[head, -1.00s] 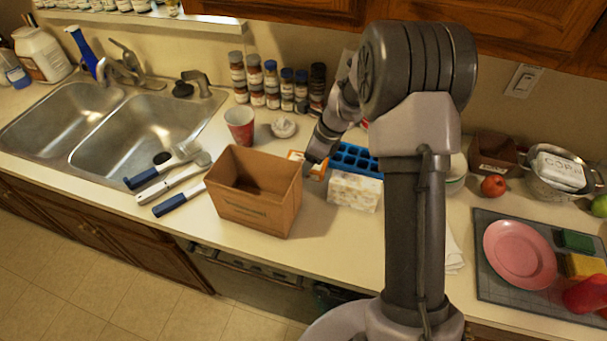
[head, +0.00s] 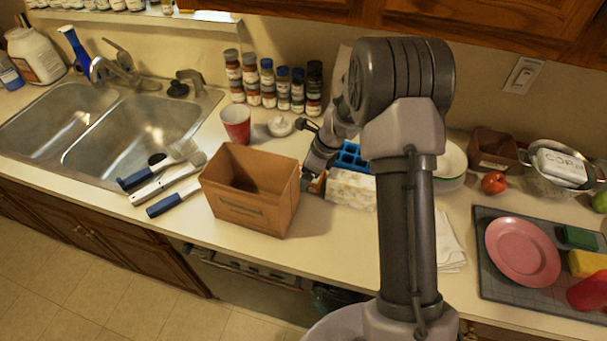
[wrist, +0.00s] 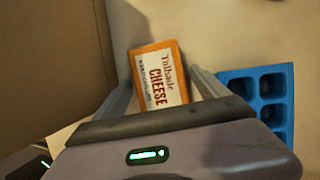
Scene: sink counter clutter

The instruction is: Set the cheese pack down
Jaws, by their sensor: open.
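The cheese pack (wrist: 162,85), orange with a white label reading CHEESE, shows in the wrist view between the two fingers of my gripper (wrist: 162,76). The fingers stand apart on either side of it, and my gripper is open. The pack appears to lie on the counter; any slight finger contact is hard to judge. In the head view only a small orange part of the pack (head: 316,185) shows beside my gripper (head: 309,174), which hides the rest.
A cardboard box (head: 250,212) stands close left of my gripper. A blue ice tray (head: 352,157) and a pale patterned block (head: 350,189) are close right. Spice jars (head: 283,88), a red cup (head: 236,124) and a small white object (head: 280,126) stand behind.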

